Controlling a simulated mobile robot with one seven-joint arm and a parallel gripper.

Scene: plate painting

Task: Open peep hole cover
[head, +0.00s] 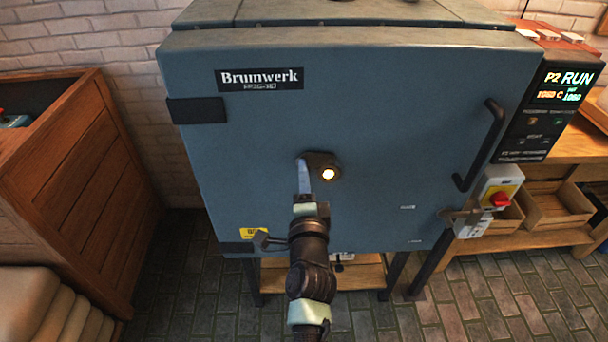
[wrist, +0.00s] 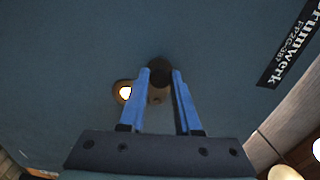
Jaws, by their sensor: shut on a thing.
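The blue-grey kiln door (head: 400,110) is closed and faces me. The peep hole (head: 328,174) glows bright yellow-white and is uncovered; it also shows in the wrist view (wrist: 125,92). The brown peep hole cover (head: 318,158) sits just up and left of the glow in the head view, swung to the side. My gripper (head: 303,163) reaches it from below. In the wrist view my gripper (wrist: 161,74) has its two blue fingers on either side of the cover's dark round knob (wrist: 160,68), shut on it. The fingers partly hide the cover.
A black door handle (head: 482,145) is on the door's right. A control panel (head: 545,105) reads P2 RUN, and a red switch (head: 498,199) sits below it. A wooden cabinet (head: 75,180) stands left and a wooden bench (head: 540,235) right. The brick floor shows around the kiln stand.

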